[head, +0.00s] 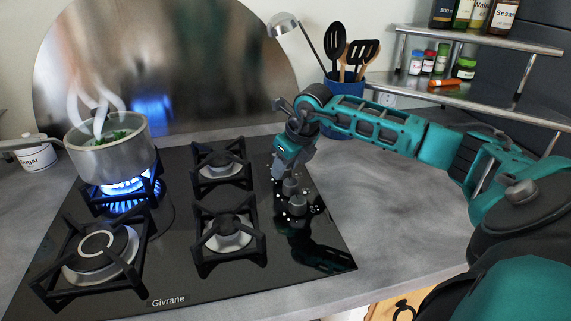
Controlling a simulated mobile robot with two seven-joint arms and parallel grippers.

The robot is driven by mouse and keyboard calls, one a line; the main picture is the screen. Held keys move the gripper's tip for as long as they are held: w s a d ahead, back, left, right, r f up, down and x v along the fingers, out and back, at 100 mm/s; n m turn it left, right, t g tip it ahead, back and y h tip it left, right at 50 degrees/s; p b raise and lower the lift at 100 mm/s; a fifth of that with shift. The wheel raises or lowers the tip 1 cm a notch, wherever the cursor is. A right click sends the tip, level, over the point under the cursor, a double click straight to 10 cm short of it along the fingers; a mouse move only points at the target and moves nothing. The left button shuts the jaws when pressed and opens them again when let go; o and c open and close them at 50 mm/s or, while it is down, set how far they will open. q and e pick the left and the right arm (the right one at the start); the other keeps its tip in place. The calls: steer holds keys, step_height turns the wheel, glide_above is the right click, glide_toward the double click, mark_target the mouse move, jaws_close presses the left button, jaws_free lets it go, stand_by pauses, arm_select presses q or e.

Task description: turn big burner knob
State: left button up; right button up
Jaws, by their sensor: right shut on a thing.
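The black gas cooktop (180,283) has a row of grey knobs along its right side. My right gripper (279,176) reaches in from the right and is shut on the farthest visible knob, which it mostly hides. Two other knobs, a middle one (291,186) and a nearer one (297,205), stand in front of it. The back-left burner (124,184) is lit with a blue flame under a steaming pot (112,155). The wide front-left burner (100,252) shows no flame. I cannot tell which knob belongs to which burner. My left gripper is out of view.
A blue utensil holder (345,89) stands behind my right forearm. Metal shelves (470,86) with jars and bottles are at the back right. A sugar jar (38,158) stands by the pot handle. The grey counter (385,215) right of the cooktop is clear.

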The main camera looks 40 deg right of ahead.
steer(key=m+h, duration=0.1)
steer(key=m, duration=0.3)
steer(key=shift+a+m+h+b, duration=0.15)
steer(key=shift+m+h+b, duration=0.15)
steer(key=shift+h+b, duration=0.1)
steer(key=m+g+h, duration=0.1)
steer(key=m, duration=0.2)
steer(key=shift+w+m+b, duration=0.1)
steer(key=shift+m+b, duration=0.2)
steer(key=shift+m, duration=0.1)
steer(key=m, duration=0.2)
steer(key=m+g+h, duration=0.1)
steer(key=m, duration=0.1)
steer(key=shift+a+h, duration=0.1)
steer(key=shift+h, duration=0.2)
steer(key=shift+m+g, duration=0.7)
steer(key=shift+m, duration=0.8)
steer(key=o, duration=0.8)
steer(key=shift+c, duration=0.2)
